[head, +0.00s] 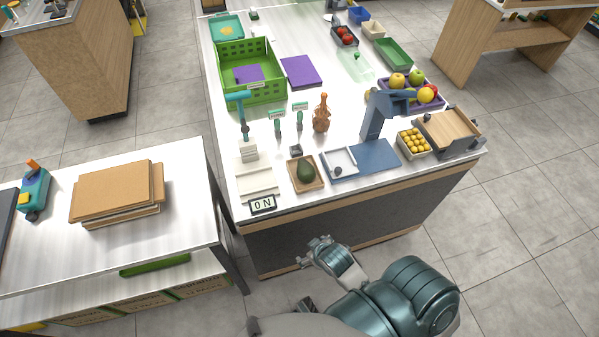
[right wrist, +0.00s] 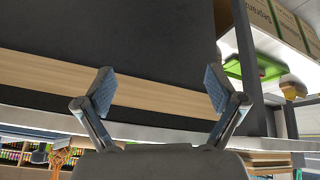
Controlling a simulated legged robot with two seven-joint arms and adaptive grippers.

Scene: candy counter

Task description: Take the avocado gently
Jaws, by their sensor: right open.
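A dark green avocado (head: 306,172) lies in a small wooden tray (head: 293,184) near the front edge of the white counter in the head view. My right gripper (head: 313,247) is below and in front of that edge, apart from the tray. In the right wrist view the right gripper (right wrist: 157,90) has its two fingers wide apart with nothing between them. That view faces the dark counter front and its wooden strip; the avocado does not show there. My left gripper is not in either view.
Left of the tray stand a white stand (head: 256,180) and an "ON" sign (head: 262,204). Right of it are a blue mat (head: 378,158) with a blue device (head: 376,115) and a box of yellow balls (head: 413,142). A side table (head: 110,245) with cardboard stands at left. Floor in front is clear.

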